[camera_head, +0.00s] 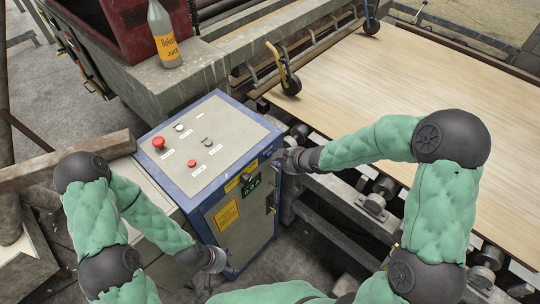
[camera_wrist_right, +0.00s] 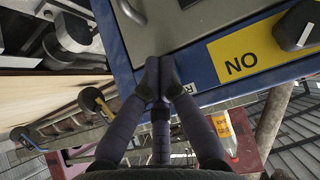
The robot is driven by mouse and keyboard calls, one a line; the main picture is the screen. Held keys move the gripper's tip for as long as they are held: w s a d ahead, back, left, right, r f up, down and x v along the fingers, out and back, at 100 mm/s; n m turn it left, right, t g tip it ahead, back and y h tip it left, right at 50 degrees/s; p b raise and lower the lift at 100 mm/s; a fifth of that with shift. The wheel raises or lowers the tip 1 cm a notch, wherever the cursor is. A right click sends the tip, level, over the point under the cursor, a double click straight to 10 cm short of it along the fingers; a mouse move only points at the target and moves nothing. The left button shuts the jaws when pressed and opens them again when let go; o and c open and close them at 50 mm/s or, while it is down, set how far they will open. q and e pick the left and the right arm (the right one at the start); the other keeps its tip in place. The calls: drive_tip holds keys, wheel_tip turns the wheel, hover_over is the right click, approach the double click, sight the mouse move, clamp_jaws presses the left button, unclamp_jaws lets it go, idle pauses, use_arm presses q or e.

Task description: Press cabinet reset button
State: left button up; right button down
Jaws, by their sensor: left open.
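The blue-framed control cabinet (camera_head: 232,206) stands at the centre with a grey sloping top. The top carries a large red mushroom button (camera_head: 158,142), a white button (camera_head: 179,127), a smaller red button (camera_head: 190,163) and a dark button (camera_head: 208,142). Their labels are too small to read, so I cannot tell which is reset. My right gripper (camera_head: 281,158) is at the cabinet's right front corner; in the right wrist view its fingertips (camera_wrist_right: 160,78) meet over the blue frame, with nothing between them. Contact is unclear. My left gripper (camera_head: 216,262) is low by the cabinet front, open.
A roller conveyor with a veneer sheet (camera_head: 420,90) lies right. A bottle (camera_head: 164,38) stands on the concrete ledge behind. A wooden beam (camera_head: 70,160) lies left.

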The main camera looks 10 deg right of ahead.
drive_tip(key=shift+w+a, duration=0.1)
idle(0.3)
drive_tip(key=shift+w+a, duration=0.15)
drive_tip(key=shift+w, duration=0.1)
drive_tip(key=shift+w+a, duration=0.25)
drive_tip(key=shift+w, duration=0.1)
idle(0.9)
idle(0.4)
drive_tip(key=shift+s+d+p, duration=0.4)
drive_tip(key=shift+s+d, duration=0.1)
drive_tip(key=shift+s, duration=0.2)
drive_tip(key=s+d, duration=0.1)
drive_tip(key=s, duration=0.1)
drive_tip(key=s+d+p, duration=0.1)
drive_tip(key=s+d, duration=0.1)
idle(0.3)
idle(0.8)
